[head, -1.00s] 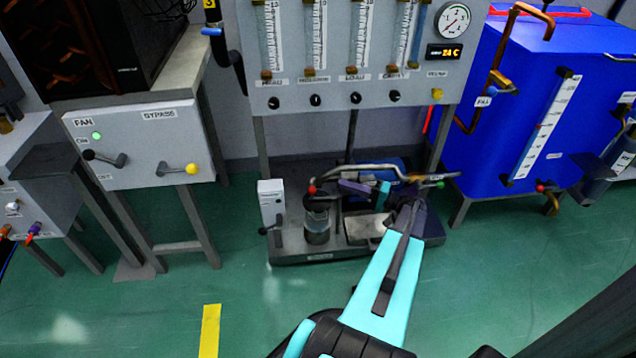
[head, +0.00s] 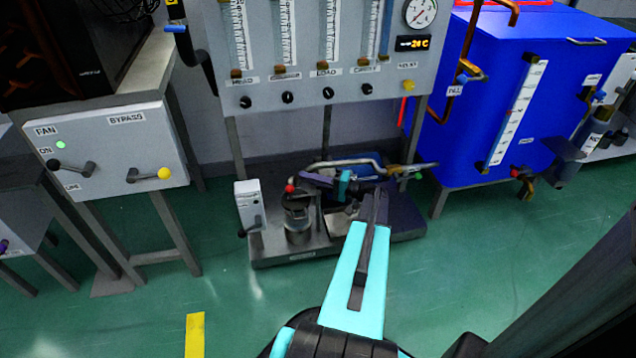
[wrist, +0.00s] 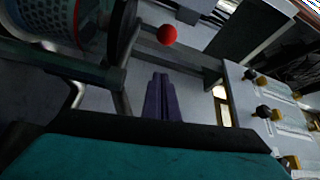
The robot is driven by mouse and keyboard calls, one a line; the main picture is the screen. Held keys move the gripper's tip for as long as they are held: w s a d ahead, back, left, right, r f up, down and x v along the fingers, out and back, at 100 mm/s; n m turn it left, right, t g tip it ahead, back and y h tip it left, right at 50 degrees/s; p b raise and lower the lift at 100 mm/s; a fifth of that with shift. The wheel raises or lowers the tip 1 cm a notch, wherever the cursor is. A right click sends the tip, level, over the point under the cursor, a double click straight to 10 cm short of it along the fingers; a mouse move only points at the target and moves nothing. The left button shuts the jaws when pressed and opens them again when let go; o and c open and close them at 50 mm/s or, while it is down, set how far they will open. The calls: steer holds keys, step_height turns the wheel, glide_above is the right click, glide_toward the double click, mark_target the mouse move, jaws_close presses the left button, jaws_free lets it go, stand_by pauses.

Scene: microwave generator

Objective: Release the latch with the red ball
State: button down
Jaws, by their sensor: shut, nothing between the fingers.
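The red ball (head: 289,188) sits at the top of the latch on the round metal vessel (head: 298,222), on the low skid under the gauge panel. My gripper (head: 307,179) is just to the right of the ball in the head view, its purple fingers pointing left. In the wrist view the red ball (wrist: 166,34) is beyond the closed fingertips (wrist: 160,77), with a visible gap. The fingers are shut and empty. The rest of the latch is small and partly hidden.
A bent metal pipe (head: 345,162) runs right behind my gripper. A grey box with a black lever (head: 249,207) stands left of the vessel. A blue tank (head: 500,100) is at right, and a fan/bypass box (head: 112,155) at left. Green floor in front is clear.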

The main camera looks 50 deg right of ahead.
steer(key=w+a, duration=0.1)
steer(key=w+a+b, duration=0.1)
steer(key=w, duration=0.1)
steer(key=shift+s+a+f+b, duration=0.25)
steer(key=shift+s+a+b, duration=0.55)
steer(key=shift+s+a, duration=0.3)
steer(key=shift+w+a, duration=0.1)
